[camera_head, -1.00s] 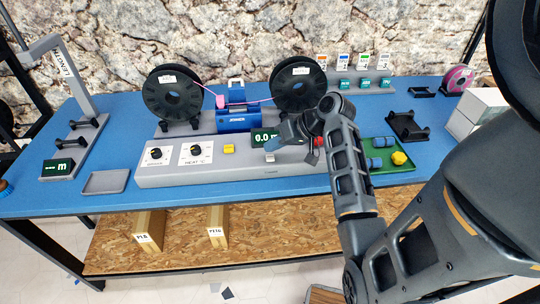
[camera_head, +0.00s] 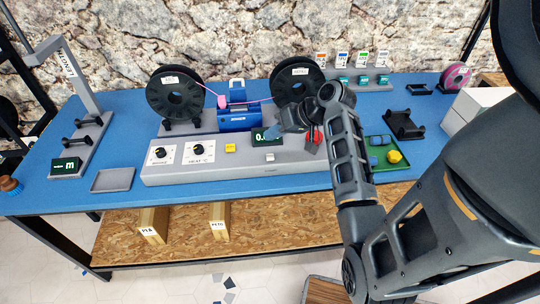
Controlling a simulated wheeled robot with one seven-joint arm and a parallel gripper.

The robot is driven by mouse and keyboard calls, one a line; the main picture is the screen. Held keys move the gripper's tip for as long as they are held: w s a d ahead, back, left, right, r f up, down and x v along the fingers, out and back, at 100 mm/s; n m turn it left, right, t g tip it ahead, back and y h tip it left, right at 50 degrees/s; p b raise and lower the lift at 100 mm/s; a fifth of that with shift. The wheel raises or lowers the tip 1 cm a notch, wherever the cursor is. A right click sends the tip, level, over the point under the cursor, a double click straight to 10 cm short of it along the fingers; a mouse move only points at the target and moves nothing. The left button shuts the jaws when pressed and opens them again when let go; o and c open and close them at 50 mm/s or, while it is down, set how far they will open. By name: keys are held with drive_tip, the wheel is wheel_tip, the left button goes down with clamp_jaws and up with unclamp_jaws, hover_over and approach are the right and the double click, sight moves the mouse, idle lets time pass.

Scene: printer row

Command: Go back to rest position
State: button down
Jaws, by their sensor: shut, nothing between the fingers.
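My gripper (camera_head: 268,134) is at the end of my arm, over the right part of the grey control panel (camera_head: 215,178). It is shut and empty, and my wrist partly hides it. It covers part of the dark display showing "0." (camera_head: 258,136). My arm rises from the lower right and hides part of the panel's right end.
Two black spools (camera_head: 174,93) flank a blue device (camera_head: 238,118) behind the panel, with pink filament between. A green tray (camera_head: 388,166) with blue pieces and a yellow knob lies right of my arm. A grey tray (camera_head: 113,180) and length stand (camera_head: 92,128) are left.

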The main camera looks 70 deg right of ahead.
idle(0.4)
drive_tip(key=s+a+f+n+h, duration=0.1)
drive_tip(key=a+f, duration=0.3)
drive_tip(key=a, duration=0.5)
drive_tip(key=s+a+f+n+h, duration=0.1)
drive_tip(key=s+a+f+h, duration=0.15)
drive_tip(key=a, duration=0.75)
drive_tip(key=s+a+r+n+t+y, duration=0.2)
drive_tip(key=s+a+r+n+t, duration=0.1)
drive_tip(key=s+a+r, duration=0.3)
drive_tip(key=s+a+r+n+t+y+b, duration=0.1)
drive_tip(key=s+a+r+n, duration=0.3)
drive_tip(key=a+r, duration=0.6)
drive_tip(key=shift+s+a+t+y, duration=0.45)
drive_tip(key=shift+s+t, duration=0.4)
drive_tip(key=shift+t, duration=0.05)
